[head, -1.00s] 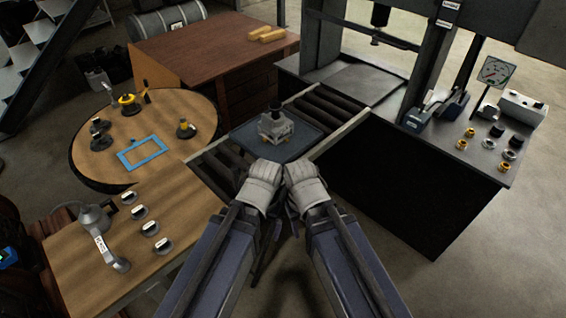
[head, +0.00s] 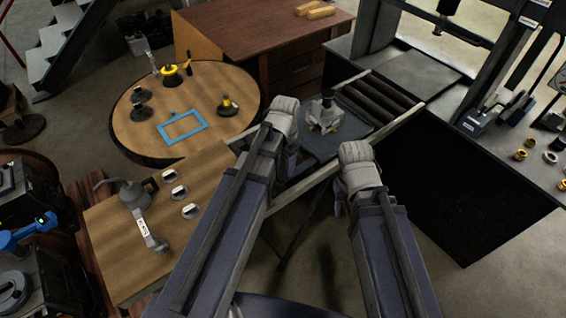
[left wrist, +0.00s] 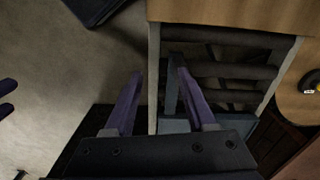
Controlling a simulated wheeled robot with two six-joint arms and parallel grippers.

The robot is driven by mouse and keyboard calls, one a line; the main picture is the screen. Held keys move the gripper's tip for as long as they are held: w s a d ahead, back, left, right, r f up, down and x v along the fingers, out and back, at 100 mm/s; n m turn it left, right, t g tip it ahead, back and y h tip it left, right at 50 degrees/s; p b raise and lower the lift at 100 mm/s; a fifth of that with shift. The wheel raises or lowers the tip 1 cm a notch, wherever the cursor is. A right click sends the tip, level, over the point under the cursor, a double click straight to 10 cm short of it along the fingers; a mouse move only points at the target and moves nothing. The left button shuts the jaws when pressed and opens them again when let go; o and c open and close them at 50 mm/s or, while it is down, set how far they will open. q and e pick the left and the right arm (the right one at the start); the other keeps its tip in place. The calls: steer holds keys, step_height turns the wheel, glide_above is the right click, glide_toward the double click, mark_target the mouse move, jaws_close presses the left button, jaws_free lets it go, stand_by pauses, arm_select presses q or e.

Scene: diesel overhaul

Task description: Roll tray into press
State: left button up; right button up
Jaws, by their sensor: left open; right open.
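The tray (head: 352,141) is a flat dark blue-grey plate on the roller track in the head view. A pale grey metal part (head: 323,116) stands upright on it. The press (head: 500,50) is the dark frame at the upper right, with a grey bed (head: 412,72) beyond the rollers. My left gripper (head: 290,160) is at the tray's left near side, its fingers mostly hidden by its wrist. In the left wrist view its two purple fingers (left wrist: 160,102) are spread, with a grey upright bar between them. I cannot tell whether they touch it. My right gripper (head: 338,200) is open outside the near rail.
Bare rollers (head: 378,96) lie between tray and press bed. A round table (head: 140,130) with small parts and a blue frame (head: 182,127) stands left. A wooden bench (head: 125,240) is nearer. A black-sided bench (head: 465,190) stands right.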

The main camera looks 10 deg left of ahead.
mark_target(281, 169)
arm_select(q)
steer(key=shift+w+a+m, duration=0.15)
steer(key=shift+w+a, duration=0.2)
steer(key=shift+w, duration=0.25)
steer(key=shift+w+a+m, duration=0.15)
steer(key=shift+w+a, duration=0.2)
steer(key=shift+w, duration=0.25)
steer(key=shift+w+a+r+m, duration=0.1)
steer(key=shift+w+m, duration=0.4)
steer(key=shift+w+a, duration=0.15)
steer(key=shift+a, duration=0.05)
steer(key=shift+d, duration=0.1)
steer(key=shift+f+b, duration=0.3)
steer(key=shift+f, duration=0.05)
step_height(281, 169, down, 7)
steer(key=b, duration=0.7)
steer(key=shift+f, duration=0.15)
